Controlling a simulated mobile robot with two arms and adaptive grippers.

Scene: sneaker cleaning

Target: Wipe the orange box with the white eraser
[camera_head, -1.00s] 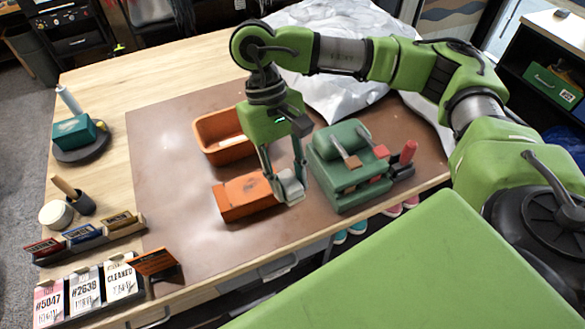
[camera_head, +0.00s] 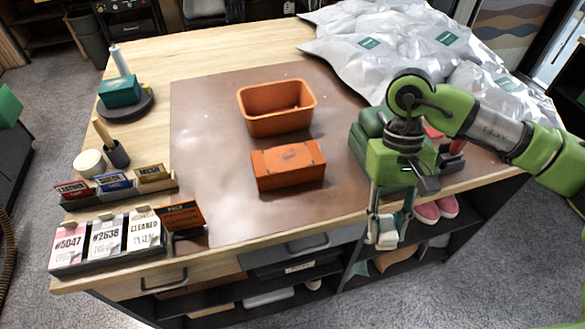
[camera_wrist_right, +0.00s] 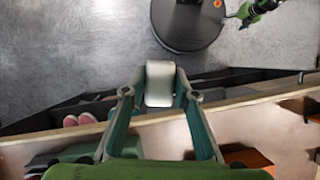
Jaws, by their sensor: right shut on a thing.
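The orange box (camera_head: 288,165) sits closed on the brown mat in the middle of the table, in front of an open orange bin. My right gripper (camera_head: 387,222) is off to the right of the box, at the table's front edge, pointing down. It is shut on the white eraser (camera_wrist_right: 160,84), which shows between the fingertips in the right wrist view and at the fingers' lower end in the head view (camera_head: 384,236). The eraser is apart from the box. My left gripper is not in view.
The open orange bin (camera_head: 277,108) stands behind the box. A green caddy (camera_head: 366,136) is partly hidden behind my right gripper. Card racks (camera_head: 108,243) line the left front, and silver bags (camera_head: 400,45) lie at the back right. The mat (camera_head: 205,120) left of the box is bare.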

